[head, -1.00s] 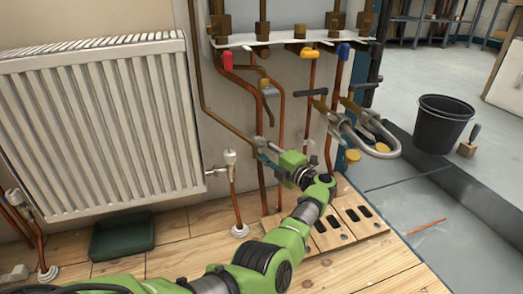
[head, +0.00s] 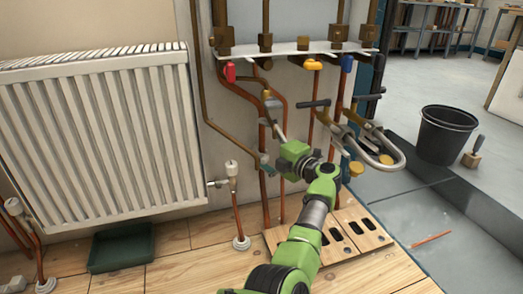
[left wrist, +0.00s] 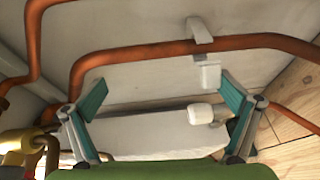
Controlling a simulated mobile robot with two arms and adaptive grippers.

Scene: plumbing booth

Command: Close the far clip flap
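In the left wrist view a pale grey clip (left wrist: 209,76) sits at a copper pipe (left wrist: 150,52). A light flap (left wrist: 199,30) stands up on the other side of the pipe, apart from the clip body, so it looks open. My left gripper (left wrist: 163,98) is open, its two teal fingertips spread wide and empty. The clip lies ahead of them, nearer the right fingertip. In the head view the left gripper (head: 272,146) is by the vertical copper pipes, right of the radiator. I cannot make out the clip there. My right gripper is not in view.
The white radiator (head: 100,135) with its valve (head: 231,168) stands left of the pipes. Coloured valve handles, one red (head: 229,72), hang above. A green tray (head: 122,247) and a black bucket (head: 445,130) are on the floor.

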